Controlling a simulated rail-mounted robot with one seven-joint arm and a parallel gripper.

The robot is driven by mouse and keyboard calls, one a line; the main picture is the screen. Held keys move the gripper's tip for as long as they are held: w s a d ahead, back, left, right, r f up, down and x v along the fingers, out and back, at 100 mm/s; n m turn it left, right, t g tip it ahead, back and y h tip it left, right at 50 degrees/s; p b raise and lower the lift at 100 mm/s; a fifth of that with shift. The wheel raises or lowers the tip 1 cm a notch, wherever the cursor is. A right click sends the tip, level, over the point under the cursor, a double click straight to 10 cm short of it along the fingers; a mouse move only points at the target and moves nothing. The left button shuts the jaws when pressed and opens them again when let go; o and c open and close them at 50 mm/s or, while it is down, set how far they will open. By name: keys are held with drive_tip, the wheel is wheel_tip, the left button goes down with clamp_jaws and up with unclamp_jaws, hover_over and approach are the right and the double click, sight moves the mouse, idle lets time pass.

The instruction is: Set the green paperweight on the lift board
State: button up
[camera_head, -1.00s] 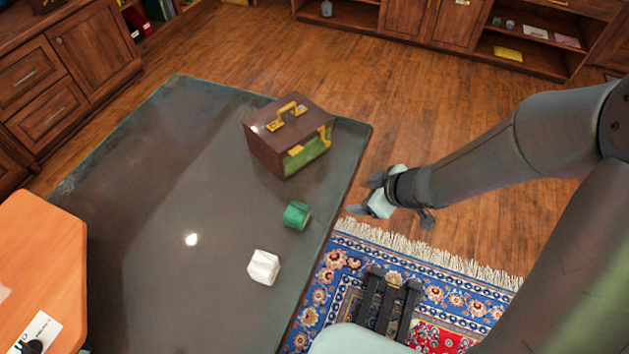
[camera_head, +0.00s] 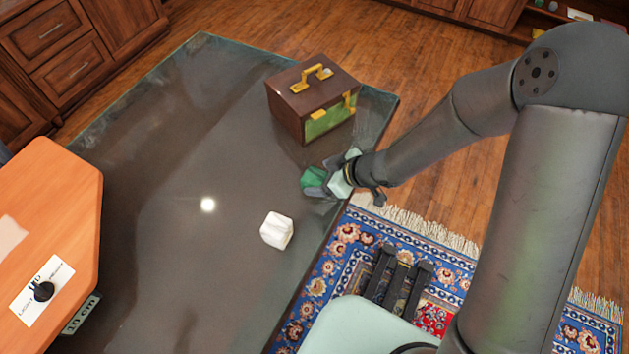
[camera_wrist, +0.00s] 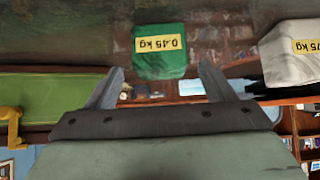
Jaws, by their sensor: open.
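The green paperweight (camera_head: 313,177) stands on the dark glossy table near its right edge, partly hidden by my gripper in the head view. In the wrist view the green paperweight (camera_wrist: 158,65) bears a yellow "0.45 kg" label, which appears upside down. My gripper (camera_head: 322,188) is at the paperweight's right side. In the wrist view my gripper (camera_wrist: 160,82) is open, its fingers apart on either side of the paperweight's near end; contact cannot be told. The orange board (camera_head: 50,205) at the left, with a black knob and a "10 cm" label, looks like the lift board.
A white block (camera_head: 277,230) with a kilogram label stands on the table (camera_head: 170,180) near the paperweight. A brown case (camera_head: 300,105) with yellow fittings stands behind it. The table's middle is clear. A patterned rug (camera_head: 345,250) lies beside the table.

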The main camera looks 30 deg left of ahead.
sight(316, 176)
drive_tip(key=x, duration=0.5)
drive_tip(key=shift+r, duration=0.2)
drive_tip(key=c, duration=1.5)
